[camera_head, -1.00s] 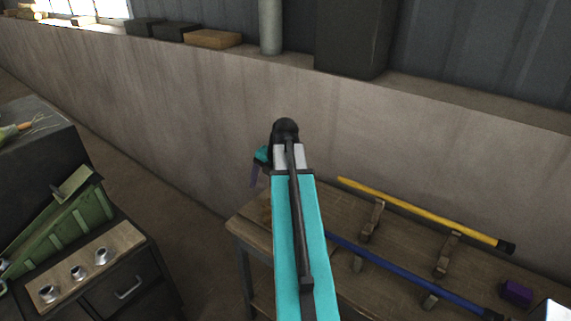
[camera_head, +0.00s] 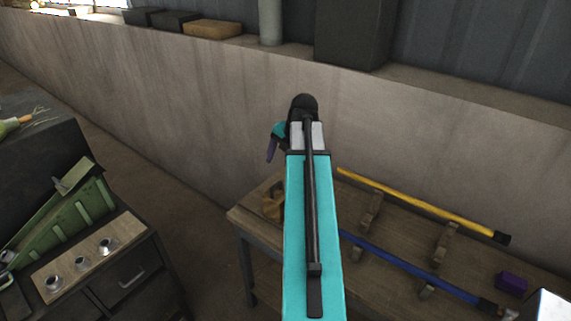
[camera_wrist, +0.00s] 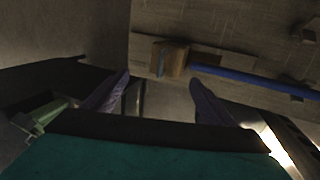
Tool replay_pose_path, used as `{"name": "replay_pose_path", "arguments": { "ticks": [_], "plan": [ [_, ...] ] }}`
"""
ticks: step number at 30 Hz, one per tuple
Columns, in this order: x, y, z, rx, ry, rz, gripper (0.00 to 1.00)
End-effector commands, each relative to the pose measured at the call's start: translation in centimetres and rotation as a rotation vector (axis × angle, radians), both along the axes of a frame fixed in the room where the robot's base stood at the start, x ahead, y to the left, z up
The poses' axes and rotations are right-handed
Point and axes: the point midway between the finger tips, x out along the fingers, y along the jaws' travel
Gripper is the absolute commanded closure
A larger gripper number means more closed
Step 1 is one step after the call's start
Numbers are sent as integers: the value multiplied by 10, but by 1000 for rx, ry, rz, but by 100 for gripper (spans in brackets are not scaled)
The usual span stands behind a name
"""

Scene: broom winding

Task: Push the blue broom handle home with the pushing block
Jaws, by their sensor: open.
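The blue broom handle (camera_head: 410,262) lies along the wooden bench on low wooden supports, and my arm hides part of its left end in the head view. In the wrist view the handle (camera_wrist: 255,82) runs right from a brown wooden block (camera_wrist: 172,60). A purple block (camera_head: 512,283) sits on the bench by the handle's right end; I cannot tell which block is the pushing block. My gripper (camera_wrist: 160,77) is open and empty, its two purple fingers apart. In the head view it (camera_head: 271,150) is mostly hidden, above the bench's left end.
A yellow handle (camera_head: 425,205) lies behind the blue one on the wooden supports (camera_head: 445,243). A concrete wall (camera_head: 170,110) stands behind the bench. At left are a dark cabinet (camera_head: 125,280) with metal cups and a green angled tool (camera_head: 65,225). Floor separates cabinet and bench.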

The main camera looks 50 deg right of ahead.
Motion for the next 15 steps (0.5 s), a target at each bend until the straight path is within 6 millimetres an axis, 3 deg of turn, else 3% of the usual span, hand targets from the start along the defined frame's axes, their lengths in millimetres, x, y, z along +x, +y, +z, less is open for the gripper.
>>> {"name": "replay_pose_path", "arguments": {
  "ticks": [15],
  "plan": [
    [11,1,-40,1,1,0,22]
  ]
}}
